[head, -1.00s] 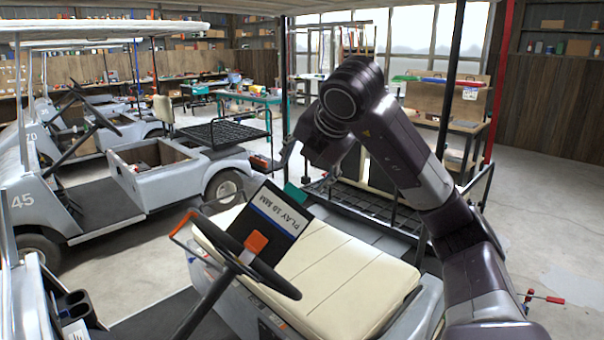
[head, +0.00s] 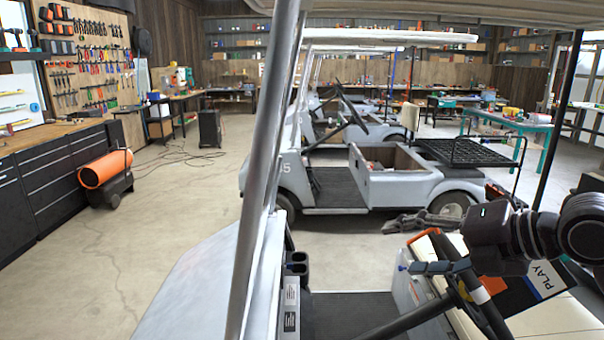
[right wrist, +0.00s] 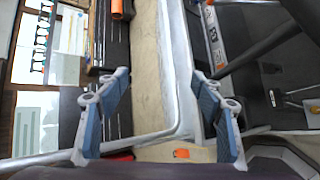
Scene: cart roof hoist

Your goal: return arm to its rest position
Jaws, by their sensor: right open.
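My right gripper (head: 408,246) reaches in from the right edge of the head view, above the near cart's steering wheel (head: 468,290). Its two fingers are spread, with nothing between them. In the right wrist view the open fingers (right wrist: 160,115) frame bare floor and a pale bar of the cart. The cream seat (head: 560,318) lies below my arm. My left gripper is not in view.
The near cart's grey roof post (head: 262,170) rises close by, left of my right gripper. Another white cart (head: 400,188) stands behind. An orange heater (head: 105,168) sits by dark drawers (head: 60,165) at left.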

